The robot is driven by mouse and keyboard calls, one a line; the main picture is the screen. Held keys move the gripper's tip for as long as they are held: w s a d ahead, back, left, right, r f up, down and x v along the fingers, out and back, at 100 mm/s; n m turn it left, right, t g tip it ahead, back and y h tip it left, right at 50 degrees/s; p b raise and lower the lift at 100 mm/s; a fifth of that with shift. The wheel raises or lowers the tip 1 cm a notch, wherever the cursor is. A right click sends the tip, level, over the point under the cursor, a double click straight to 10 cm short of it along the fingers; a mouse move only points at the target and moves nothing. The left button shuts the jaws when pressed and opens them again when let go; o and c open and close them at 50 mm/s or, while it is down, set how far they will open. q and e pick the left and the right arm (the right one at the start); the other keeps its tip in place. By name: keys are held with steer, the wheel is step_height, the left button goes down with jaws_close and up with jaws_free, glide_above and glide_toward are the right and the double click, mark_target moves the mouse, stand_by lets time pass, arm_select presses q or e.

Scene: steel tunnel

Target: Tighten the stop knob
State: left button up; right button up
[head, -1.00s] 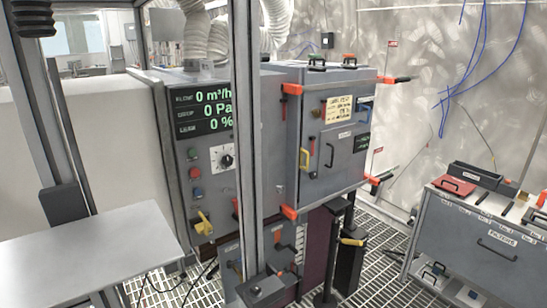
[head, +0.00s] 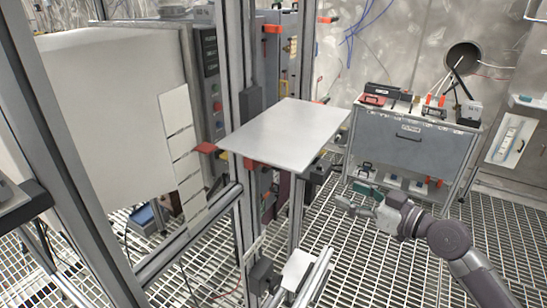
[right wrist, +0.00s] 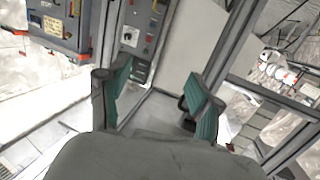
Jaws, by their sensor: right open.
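The control cabinet (head: 197,85) stands behind frame posts in the head view, its front seen at a steep slant. A small red button (head: 217,106) shows on it. I cannot single out the stop knob for sure. My right gripper (head: 356,202) is open and empty above the grating, to the right of the cabinet and well apart from it. In the right wrist view its two teal-padded fingers (right wrist: 163,90) are spread with nothing between them. The cabinet's panel with a round dial (right wrist: 130,37) shows beyond them, tilted. My left gripper is not in view.
A grey tabletop (head: 285,132) juts between the cabinet and my right gripper. Metal posts (head: 234,70) stand before the cabinet. A grey drawer cart (head: 412,145) with tools on top stands behind the gripper. Open grating floor (head: 370,265) lies around the arm.

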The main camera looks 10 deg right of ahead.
steer(key=s+a+r+n+g+y, duration=0.1)
steer(key=s+a+r+n+y, duration=0.1)
steer(key=s+a+r+n, duration=0.3)
steer(key=s+a+r+g+y, duration=0.2)
steer(key=s+r+y, duration=0.1)
steer(key=r, duration=0.3)
arm_select(q)
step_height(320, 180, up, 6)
steer(key=p, duration=0.6)
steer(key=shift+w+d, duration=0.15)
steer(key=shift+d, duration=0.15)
arm_select(e)
steer(key=x, duration=1.3)
steer(key=shift+w, duration=0.45)
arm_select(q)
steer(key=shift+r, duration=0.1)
arm_select(e)
steer(key=shift+c, duration=0.2)
steer(key=c, duration=1.1)
